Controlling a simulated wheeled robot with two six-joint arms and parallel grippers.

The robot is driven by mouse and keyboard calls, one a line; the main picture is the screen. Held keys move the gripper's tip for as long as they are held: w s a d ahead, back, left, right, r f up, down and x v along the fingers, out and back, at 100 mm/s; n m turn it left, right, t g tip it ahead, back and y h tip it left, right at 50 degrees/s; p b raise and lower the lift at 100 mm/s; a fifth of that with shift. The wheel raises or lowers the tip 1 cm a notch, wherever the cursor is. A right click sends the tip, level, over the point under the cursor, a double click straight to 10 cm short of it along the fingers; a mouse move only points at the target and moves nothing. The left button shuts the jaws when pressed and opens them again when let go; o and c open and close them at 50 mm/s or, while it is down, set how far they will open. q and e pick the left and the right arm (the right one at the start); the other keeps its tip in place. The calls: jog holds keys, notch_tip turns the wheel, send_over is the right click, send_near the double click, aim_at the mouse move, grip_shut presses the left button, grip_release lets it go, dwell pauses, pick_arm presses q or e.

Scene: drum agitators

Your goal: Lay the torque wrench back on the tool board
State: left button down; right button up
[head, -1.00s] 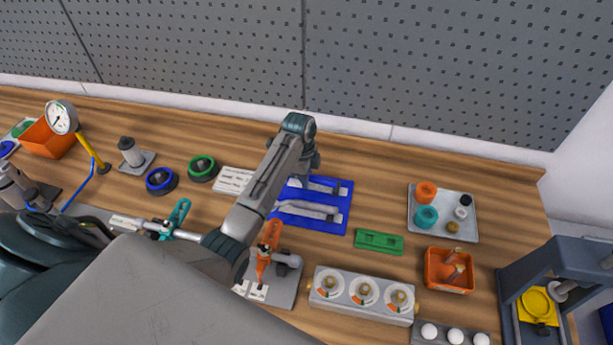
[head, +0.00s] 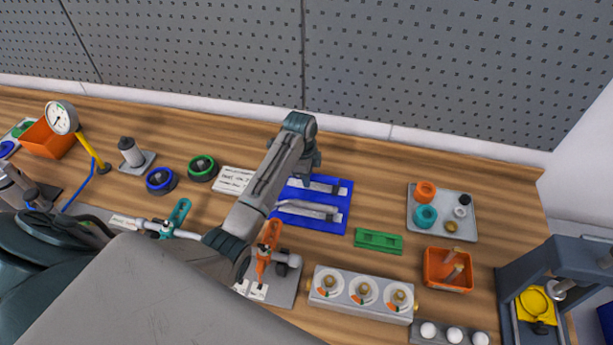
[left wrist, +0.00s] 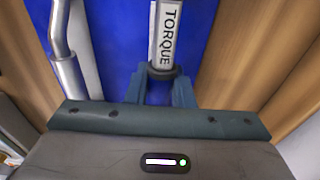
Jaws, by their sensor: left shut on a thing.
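The blue tool board (head: 330,224) lies on the bench, with pale tool places on it. My left gripper (head: 308,180) is over its upper left part, pointing down. In the left wrist view, its fingers (left wrist: 160,90) are closed around the dark collar end of the torque wrench (left wrist: 166,35), whose pale handle reads TORQUE. The wrench (head: 327,188) lies along the upper part of the board in the head view; whether it touches the board is hard to tell. A second, bent metal tool (head: 308,209) lies below it, also at left in the wrist view (left wrist: 68,75).
A green block (head: 379,241) and grey parts tray (head: 443,232) stand right of the board. A white card (head: 233,180) lies left. Teal (head: 178,215) and orange (head: 266,250) clamps stand nearer, by my arm. The perforated wall rises behind.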

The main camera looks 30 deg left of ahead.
pick_arm(q)
jog(key=shift+f, duration=0.4)
dwell(0.5)
jog(key=c, duration=1.2)
grip_release()
jog(key=shift+o, duration=0.2)
jog(key=r+b, duration=0.1)
jog(key=r, duration=0.1)
jog(key=r+b, duration=0.1)
jog(key=r, duration=0.2)
jog(key=r+b, duration=0.1)
jog(key=r, duration=0.1)
jog(key=shift+a+r, duration=0.35)
jog(key=shift+r, duration=0.05)
jog(key=shift+s+r+p, duration=0.1)
jog(key=shift+r+p, duration=0.65)
jog(key=shift+r, duration=0.2)
jog(key=shift+a+r+p, duration=0.1)
jog(key=shift+r+p, duration=0.45)
jog(key=shift+r, duration=0.05)
jog(key=shift+f, duration=0.1)
